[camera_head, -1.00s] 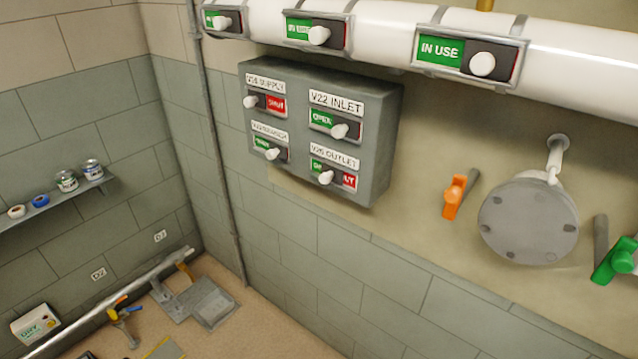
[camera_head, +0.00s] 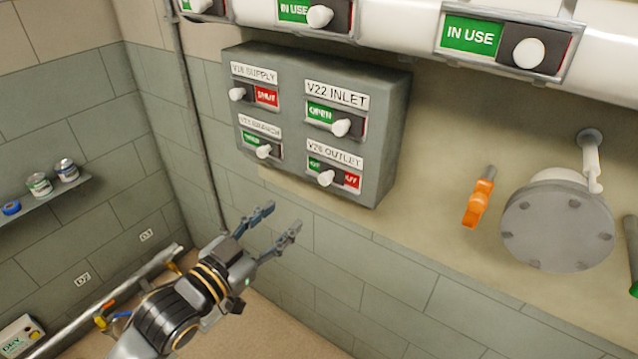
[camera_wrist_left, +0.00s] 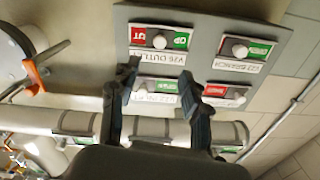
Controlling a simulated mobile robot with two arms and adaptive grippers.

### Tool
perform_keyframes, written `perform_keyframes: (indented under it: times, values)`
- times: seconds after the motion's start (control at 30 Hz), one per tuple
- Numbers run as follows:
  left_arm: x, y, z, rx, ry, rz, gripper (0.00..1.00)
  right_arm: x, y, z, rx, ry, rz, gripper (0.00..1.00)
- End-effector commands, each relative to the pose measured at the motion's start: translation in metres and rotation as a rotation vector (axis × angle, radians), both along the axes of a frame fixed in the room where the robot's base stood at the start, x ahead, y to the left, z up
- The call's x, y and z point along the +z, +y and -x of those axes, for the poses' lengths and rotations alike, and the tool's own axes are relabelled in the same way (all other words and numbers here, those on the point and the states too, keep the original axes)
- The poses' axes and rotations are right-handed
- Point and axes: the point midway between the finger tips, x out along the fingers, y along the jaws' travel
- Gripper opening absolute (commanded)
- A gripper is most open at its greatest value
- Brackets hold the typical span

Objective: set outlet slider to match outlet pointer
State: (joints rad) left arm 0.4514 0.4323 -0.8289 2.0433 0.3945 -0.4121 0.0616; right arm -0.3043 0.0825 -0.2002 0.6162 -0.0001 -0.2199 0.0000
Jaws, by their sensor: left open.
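The V26 OUTLET slider (camera_head: 326,178) is at the lower right of the grey panel (camera_head: 388,130). Its white knob sits midway, with part of a green label showing on its left and part of a red one on its right. It also shows, upside down, in the left wrist view (camera_wrist_left: 159,41). My left gripper (camera_head: 282,217) is open and empty, below and left of that slider and apart from the panel. Its fingers also show in the left wrist view (camera_wrist_left: 160,78). I cannot tell which part is the outlet pointer. My right gripper is not in view.
The panel also carries the V22 INLET slider (camera_head: 341,127), a supply slider (camera_head: 238,94) and a branch slider (camera_head: 263,151). A white pipe (camera_head: 400,30) runs above. An orange handle (camera_head: 476,205) and a round grey flange (camera_head: 557,228) are to the right.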

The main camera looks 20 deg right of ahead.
Motion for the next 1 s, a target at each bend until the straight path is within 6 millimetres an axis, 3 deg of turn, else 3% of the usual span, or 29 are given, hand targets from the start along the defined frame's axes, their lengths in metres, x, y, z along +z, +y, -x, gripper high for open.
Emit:
perform_keyframes:
  times: [0.53, 0.7, 1.0]
  values:
    - [0.002, -0.084, -0.065, 0.002, 0.001, 0.001, 0.47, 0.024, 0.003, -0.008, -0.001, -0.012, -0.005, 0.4]
    - [0.001, -0.097, -0.076, 0.002, 0.0, 0.0, 0.47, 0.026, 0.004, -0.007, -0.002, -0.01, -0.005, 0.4]
    - [0.0, -0.102, -0.08, 0.002, 0.0, 0.0, 0.47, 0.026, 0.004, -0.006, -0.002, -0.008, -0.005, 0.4]
